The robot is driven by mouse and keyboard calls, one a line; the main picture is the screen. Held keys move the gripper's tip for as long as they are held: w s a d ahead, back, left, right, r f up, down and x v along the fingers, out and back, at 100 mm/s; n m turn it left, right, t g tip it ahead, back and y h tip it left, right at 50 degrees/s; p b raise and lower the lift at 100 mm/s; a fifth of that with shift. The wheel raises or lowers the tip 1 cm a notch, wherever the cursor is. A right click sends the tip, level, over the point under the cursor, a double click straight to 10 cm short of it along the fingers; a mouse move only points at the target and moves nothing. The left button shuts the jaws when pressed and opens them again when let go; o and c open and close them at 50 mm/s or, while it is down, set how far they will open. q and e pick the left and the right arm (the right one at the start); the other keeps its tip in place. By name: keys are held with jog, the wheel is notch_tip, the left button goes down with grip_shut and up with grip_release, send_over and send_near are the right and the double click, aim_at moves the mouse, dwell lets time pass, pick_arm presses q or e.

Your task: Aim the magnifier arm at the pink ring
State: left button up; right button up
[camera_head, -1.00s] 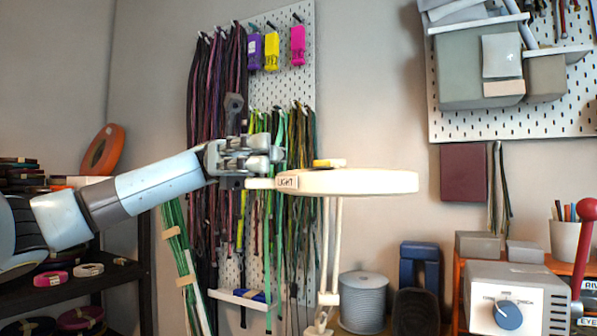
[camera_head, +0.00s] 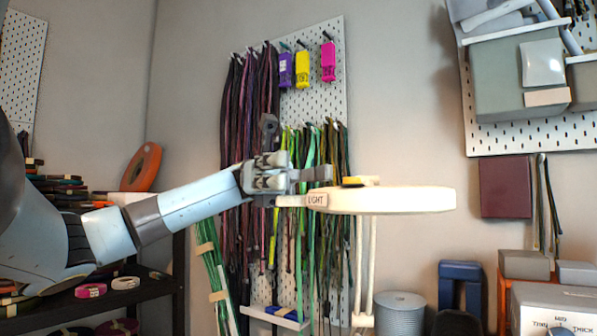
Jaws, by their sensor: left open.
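The magnifier arm's pale round head (camera_head: 405,201) is seen edge-on in the middle, lit brightly, on thin cream rods (camera_head: 366,262). A short handle (camera_head: 289,201) and a "LIGHT" label are on its left side. My left gripper (camera_head: 322,175) is open, just above and in front of the handle in the picture; I cannot tell whether it touches. A small pink ring-shaped roll (camera_head: 90,291) lies on the dark shelf at the lower left; a darker magenta one (camera_head: 118,328) is partly cut off below. I cannot tell which is the task's ring. My right gripper is out of view.
Behind the magnifier, cords (camera_head: 252,130) hang from a pegboard (camera_head: 335,90) with purple, yellow and pink tags. A grey spool (camera_head: 400,312) and a blue object (camera_head: 460,275) stand below right. The dark shelf (camera_head: 160,290) holds several rolls at left.

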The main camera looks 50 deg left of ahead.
pick_arm(q)
jog(key=v, duration=0.7)
jog(key=shift+a, duration=0.3)
jog(key=shift+c, duration=0.2)
